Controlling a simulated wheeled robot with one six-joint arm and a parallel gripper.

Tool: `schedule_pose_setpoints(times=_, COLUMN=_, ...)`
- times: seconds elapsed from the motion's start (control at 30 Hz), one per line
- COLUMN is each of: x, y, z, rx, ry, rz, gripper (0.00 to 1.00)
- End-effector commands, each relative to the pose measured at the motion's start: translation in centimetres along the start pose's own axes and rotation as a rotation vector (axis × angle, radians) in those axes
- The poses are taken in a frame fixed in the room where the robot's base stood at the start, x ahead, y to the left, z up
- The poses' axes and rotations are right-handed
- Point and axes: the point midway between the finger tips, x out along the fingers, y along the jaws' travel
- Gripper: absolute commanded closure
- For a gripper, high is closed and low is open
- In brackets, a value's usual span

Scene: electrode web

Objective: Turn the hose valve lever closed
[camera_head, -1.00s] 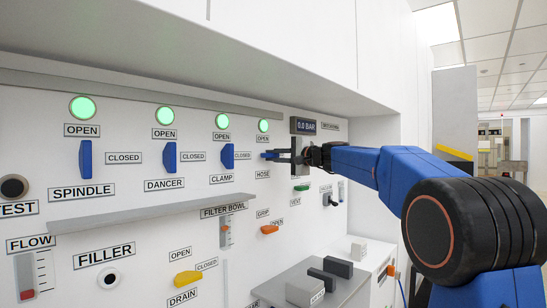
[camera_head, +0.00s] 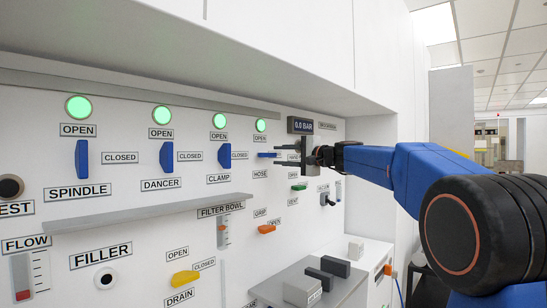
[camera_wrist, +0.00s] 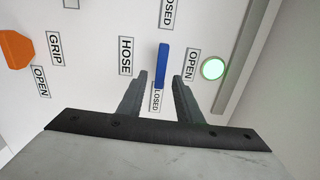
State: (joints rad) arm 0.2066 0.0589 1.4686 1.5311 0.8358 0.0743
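The hose valve lever (camera_head: 268,154) is blue and lies level above the HOSE label (camera_head: 260,174). In the wrist view the lever (camera_wrist: 162,65) points at the CLOSED label (camera_wrist: 157,100) and covers that label's first letter. My gripper (camera_head: 284,155) is just right of the lever in the head view. The wrist view shows its two fingers (camera_wrist: 160,77) spread apart, one on each side of the lever's end, with gaps between. The fingers are open and hold nothing. The round light (camera_head: 260,125) above the hose lever glows green.
Blue spindle (camera_head: 82,159), dancer (camera_head: 167,157) and clamp (camera_head: 225,155) levers stand upright to the left. The orange grip lever (camera_head: 266,229) and green vent lever (camera_head: 299,187) are below. A grey shelf (camera_head: 140,213) juts out below left. An overhang is above.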

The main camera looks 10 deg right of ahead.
Motion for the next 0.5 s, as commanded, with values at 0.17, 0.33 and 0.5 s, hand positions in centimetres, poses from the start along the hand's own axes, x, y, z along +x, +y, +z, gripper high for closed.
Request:
schedule_pose_setpoints(times=0.17, x=-3.8, y=-0.1, z=-0.1, rx=-0.001, ry=0.004, rz=0.000, gripper=0.68)
schedule_pose_setpoints(times=0.33, x=-7.2, y=0.0, z=0.0, rx=-0.001, ry=0.003, rz=0.000, gripper=0.68)
schedule_pose_setpoints(times=0.5, x=-10.1, y=0.0, z=-0.1, rx=0.000, ry=0.003, rz=0.000, gripper=0.68)
